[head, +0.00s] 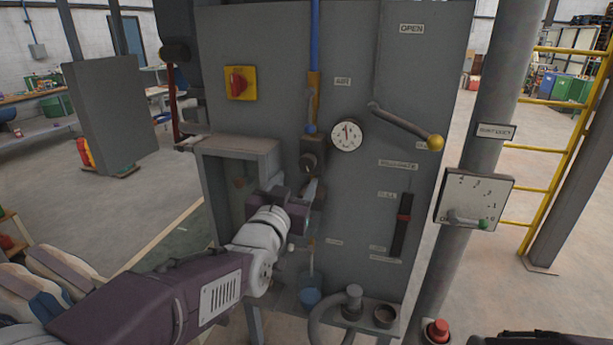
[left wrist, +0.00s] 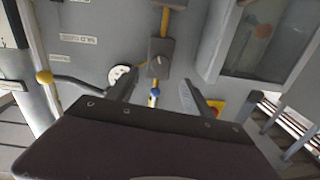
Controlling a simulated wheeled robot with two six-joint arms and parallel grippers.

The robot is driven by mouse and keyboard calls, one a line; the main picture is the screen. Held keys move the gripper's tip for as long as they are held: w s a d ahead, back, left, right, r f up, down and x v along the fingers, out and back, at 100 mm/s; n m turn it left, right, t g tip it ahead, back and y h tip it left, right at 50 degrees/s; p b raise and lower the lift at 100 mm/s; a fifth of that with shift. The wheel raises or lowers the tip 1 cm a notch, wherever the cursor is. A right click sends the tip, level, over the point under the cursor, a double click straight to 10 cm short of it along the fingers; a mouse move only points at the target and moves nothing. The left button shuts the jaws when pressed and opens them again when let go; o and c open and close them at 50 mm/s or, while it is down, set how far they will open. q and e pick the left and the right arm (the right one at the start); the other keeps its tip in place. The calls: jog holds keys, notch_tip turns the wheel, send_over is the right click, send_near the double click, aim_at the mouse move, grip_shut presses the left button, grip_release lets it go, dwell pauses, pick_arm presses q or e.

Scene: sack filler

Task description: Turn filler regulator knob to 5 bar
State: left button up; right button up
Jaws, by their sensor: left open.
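The filler regulator (head: 312,146) is a dark box on the grey panel's air line, with a round knob (head: 309,163) on its front. The regulator also shows upside down in the left wrist view (left wrist: 160,58). A white round gauge (head: 347,135) sits to its right, needle roughly upward; its figures are too small to read. My left gripper (head: 295,190) is open and empty, just below and in front of the knob. In the left wrist view its two fingers (left wrist: 163,92) stand wide apart, with the regulator beyond them. My right gripper is not in view.
A blue-tipped valve (head: 311,128) sits just above the regulator. A yellow-knobbed lever (head: 436,142) and a slider (head: 403,217) are to the right. A red rotary switch on yellow (head: 239,83) is at upper left. A grey box housing (head: 238,148) protrudes left of the gripper.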

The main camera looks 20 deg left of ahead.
aim_at(306, 165)
pick_arm(q)
jog(key=w+p, duration=0.1)
jog(key=w, duration=0.8)
jog(key=shift+w+p, duration=0.15)
jog(key=shift+p, duration=0.2)
grip_shut()
jog(key=shift+f+m+b, duration=0.25)
jog(key=shift+m+b, duration=0.35)
jog(key=shift+b, duration=0.45)
jog(key=shift+r, duration=0.25)
